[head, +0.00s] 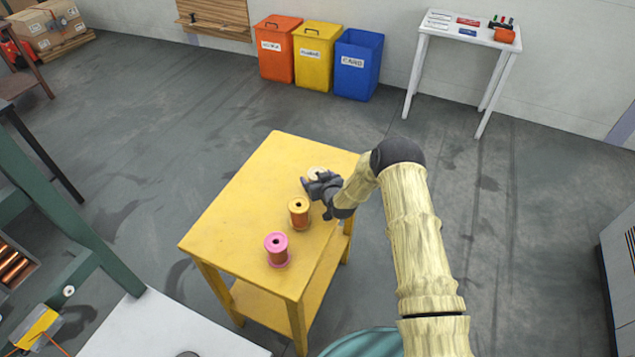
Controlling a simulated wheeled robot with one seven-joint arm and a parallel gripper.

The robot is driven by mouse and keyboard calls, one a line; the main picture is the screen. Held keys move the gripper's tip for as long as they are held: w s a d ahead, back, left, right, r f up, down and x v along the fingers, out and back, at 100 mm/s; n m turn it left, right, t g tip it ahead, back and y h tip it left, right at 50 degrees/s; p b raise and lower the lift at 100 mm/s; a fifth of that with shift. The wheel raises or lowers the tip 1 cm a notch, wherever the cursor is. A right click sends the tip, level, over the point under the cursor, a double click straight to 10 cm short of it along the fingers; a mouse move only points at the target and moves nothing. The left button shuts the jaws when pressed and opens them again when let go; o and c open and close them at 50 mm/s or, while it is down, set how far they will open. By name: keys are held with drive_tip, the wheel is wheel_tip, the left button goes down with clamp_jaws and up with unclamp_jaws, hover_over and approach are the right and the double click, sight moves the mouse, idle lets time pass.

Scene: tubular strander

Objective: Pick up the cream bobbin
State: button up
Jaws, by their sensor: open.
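Several bobbins stand in a row on the yellow table (235,205). The cream bobbin (316,172) is the farthest back; only its pale top shows, and my gripper hides the rest. My dark gripper (308,190) is open at the cream bobbin, reaching in from the right. I cannot tell whether the fingers touch it or are around it. An orange-yellow bobbin (299,212) stands upright just in front of my gripper. A pink bobbin (277,249) stands upright nearer the table's front edge.
The left part of the tabletop is clear. Orange (277,52), yellow (315,57) and blue (357,66) bins stand by the back wall. A white table (470,30) with small items is at the back right. A green frame (65,215) stands at the left.

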idle(0.3)
drive_tip(key=c, duration=1.7)
drive_tip(key=shift+w+r, duration=0.15)
drive_tip(key=shift+r, duration=0.05)
clamp_jaws()
drive_tip(key=shift+r, duration=0.25)
wheel_tip(320, 180, up, 9)
drive_tip(key=b, duration=0.2)
drive_tip(key=shift+r, duration=0.2)
